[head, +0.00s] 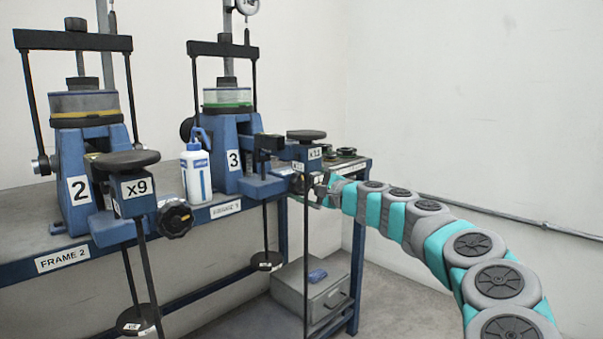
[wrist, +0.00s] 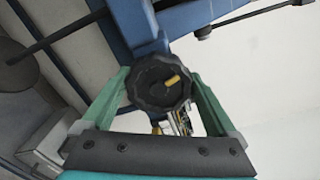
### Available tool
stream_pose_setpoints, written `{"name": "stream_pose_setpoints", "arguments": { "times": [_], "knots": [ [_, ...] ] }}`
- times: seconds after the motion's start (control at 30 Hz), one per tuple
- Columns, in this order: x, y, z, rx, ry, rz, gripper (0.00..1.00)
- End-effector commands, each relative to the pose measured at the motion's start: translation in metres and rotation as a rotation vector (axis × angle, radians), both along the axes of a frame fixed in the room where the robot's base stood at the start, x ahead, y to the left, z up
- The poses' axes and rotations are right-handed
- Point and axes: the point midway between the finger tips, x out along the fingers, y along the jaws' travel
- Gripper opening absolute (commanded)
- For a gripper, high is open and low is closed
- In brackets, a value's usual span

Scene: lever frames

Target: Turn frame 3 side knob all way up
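Frame 3 (head: 234,160) is the blue stand with the "3" label, on the bench right of frame 2. In the wrist view its side knob (wrist: 158,88) is black and lobed, with a yellow mark on its face, right of and slightly above centre. My gripper (wrist: 158,76) has its green fingers on the left and right of this knob, very close to its rim. I cannot tell whether they press on it. In the head view my gripper (head: 323,188) is at the bench's right end, small and partly hidden, and the knob cannot be made out.
Frame 2 (head: 75,185) stands at left with its own black knob (head: 175,218). A white-and-blue bottle (head: 196,172) stands between the frames. The x11 weight arm (head: 307,152) and its hanging rod are close to my gripper. A grey drawer box (head: 318,295) is below.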

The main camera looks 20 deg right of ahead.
Motion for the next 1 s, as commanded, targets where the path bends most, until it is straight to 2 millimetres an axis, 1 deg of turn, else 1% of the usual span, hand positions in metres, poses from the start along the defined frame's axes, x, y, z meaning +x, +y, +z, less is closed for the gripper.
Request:
{"name": "stream_pose_setpoints", "arguments": {
  "times": [0.03, 0.07, 0.27, 0.37, 0.8, 1.0],
  "knots": [
    [0.000, 0.001, -0.001, -0.003, -0.002, 0.002, 0.97],
    [0.000, 0.001, -0.001, -0.003, -0.002, 0.002, 1.00],
    [0.000, 0.000, -0.001, -0.005, -0.002, 0.000, 1.00],
    [-0.004, -0.002, -0.002, -0.005, -0.002, -0.001, 1.00],
    [-0.048, -0.019, -0.003, -0.005, -0.002, -0.002, 1.00],
    [-0.057, -0.021, -0.002, -0.007, -0.002, -0.002, 1.00]
  ]
}}
